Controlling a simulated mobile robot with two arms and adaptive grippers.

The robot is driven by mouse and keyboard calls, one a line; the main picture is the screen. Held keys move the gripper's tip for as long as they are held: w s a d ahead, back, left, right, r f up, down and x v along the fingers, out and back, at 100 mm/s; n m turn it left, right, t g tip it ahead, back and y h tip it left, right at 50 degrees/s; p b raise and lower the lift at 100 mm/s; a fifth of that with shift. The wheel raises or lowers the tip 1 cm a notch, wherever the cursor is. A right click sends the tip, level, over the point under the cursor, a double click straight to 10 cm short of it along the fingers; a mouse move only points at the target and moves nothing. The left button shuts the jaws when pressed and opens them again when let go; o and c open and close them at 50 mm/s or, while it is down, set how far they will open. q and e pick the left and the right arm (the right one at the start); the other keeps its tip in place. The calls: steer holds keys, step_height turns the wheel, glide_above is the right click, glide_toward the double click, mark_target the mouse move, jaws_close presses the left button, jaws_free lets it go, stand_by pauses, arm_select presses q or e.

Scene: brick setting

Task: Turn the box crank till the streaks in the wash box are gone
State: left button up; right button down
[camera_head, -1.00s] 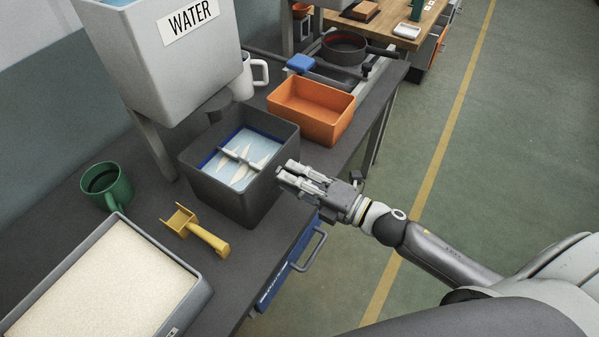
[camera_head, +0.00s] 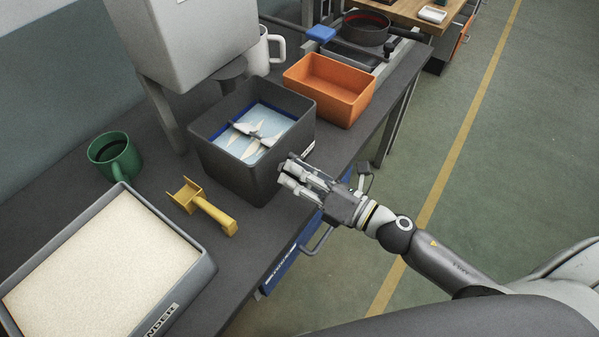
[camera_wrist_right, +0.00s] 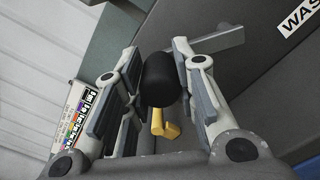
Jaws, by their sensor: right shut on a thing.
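The dark grey wash box (camera_head: 240,172) stands on the bench. Inside it are blue edging, pale blue water and a paddle (camera_head: 256,130) with several pale streaks (camera_head: 240,139) around it. My right gripper (camera_head: 286,172) is at the box's near right side. In the right wrist view, its fingers are shut on the black crank knob (camera_wrist_right: 160,80), with the box wall (camera_wrist_right: 265,85) behind. The crank arm is mostly hidden in the head view. My left gripper is not in view.
A grey water tank (camera_head: 190,40) overhangs the box. A green mug (camera_head: 115,157), yellow scoop (camera_head: 205,207) and sand-filled tray (camera_head: 205,275) are to the left. An orange bin (camera_head: 325,100) and white mug (camera_head: 258,55) stand behind. The floor at right is clear.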

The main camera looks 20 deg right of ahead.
steer(key=shift+s+a+f, duration=0.1)
steer(key=shift+f, duration=0.1)
steer(key=c, duration=1.1)
jaws_free()
steer(key=shift+r, duration=0.1)
steer(key=v, duration=1.2)
steer(key=shift+r, duration=0.1)
